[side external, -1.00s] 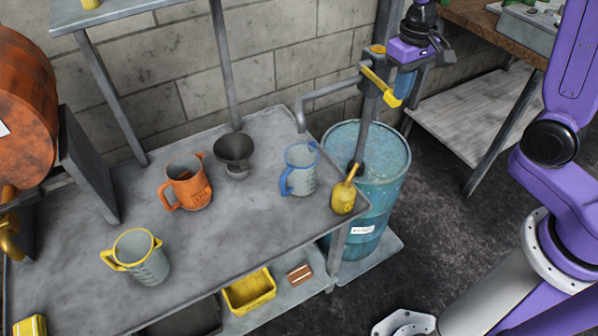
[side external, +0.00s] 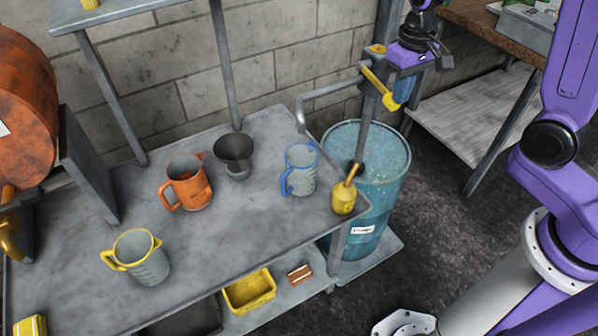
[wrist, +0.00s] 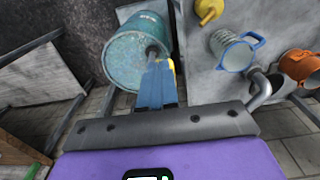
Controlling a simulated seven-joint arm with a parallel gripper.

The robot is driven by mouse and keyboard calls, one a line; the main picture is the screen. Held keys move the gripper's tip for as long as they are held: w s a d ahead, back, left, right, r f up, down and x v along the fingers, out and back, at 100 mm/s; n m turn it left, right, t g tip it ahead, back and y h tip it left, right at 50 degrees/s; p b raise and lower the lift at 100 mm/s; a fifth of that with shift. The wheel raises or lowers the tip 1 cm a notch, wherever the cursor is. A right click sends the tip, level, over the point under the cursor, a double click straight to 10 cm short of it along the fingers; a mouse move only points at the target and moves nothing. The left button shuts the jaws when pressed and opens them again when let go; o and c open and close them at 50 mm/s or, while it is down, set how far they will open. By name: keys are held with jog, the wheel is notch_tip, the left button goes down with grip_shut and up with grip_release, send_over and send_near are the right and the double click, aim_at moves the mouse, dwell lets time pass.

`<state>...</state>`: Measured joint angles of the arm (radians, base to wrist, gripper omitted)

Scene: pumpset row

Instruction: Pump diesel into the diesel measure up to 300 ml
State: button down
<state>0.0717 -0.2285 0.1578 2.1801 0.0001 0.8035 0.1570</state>
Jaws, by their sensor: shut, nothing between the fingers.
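The clear measure with blue rim and handle (side external: 300,170) stands upright on the grey bench, near the pump spout's (side external: 301,118) open end; its liquid level cannot be read. It also shows in the wrist view (wrist: 236,53). The pump post (side external: 362,140) rises from the teal drum (side external: 372,205), whose label is too small to read. The yellow pump lever (side external: 378,85) slants down to the right. My gripper (side external: 403,92) is shut and empty, its blue fingers close beside the lever's outer end. In the wrist view the fingers (wrist: 156,84) partly hide the lever; contact cannot be told.
A yellow oil can (side external: 343,198) stands at the bench corner. An orange jug (side external: 187,188), dark funnel (side external: 232,152) and yellow-rimmed jug (side external: 143,262) stand further left. A yellow bin (side external: 249,291) sits on the lower shelf. A wooden table (side external: 490,35) stands behind right.

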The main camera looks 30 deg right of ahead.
aim_at(395, 110)
jog(key=shift+w+f, duration=0.1)
jog(key=shift+f, duration=2.55)
jog(key=shift+w+f, duration=0.1)
jog(key=shift+f, duration=0.2)
jog(key=shift+s+r, duration=0.15)
jog(key=shift+r, duration=2)
jog(key=shift+s+r, duration=0.1)
jog(key=shift+r, duration=2)
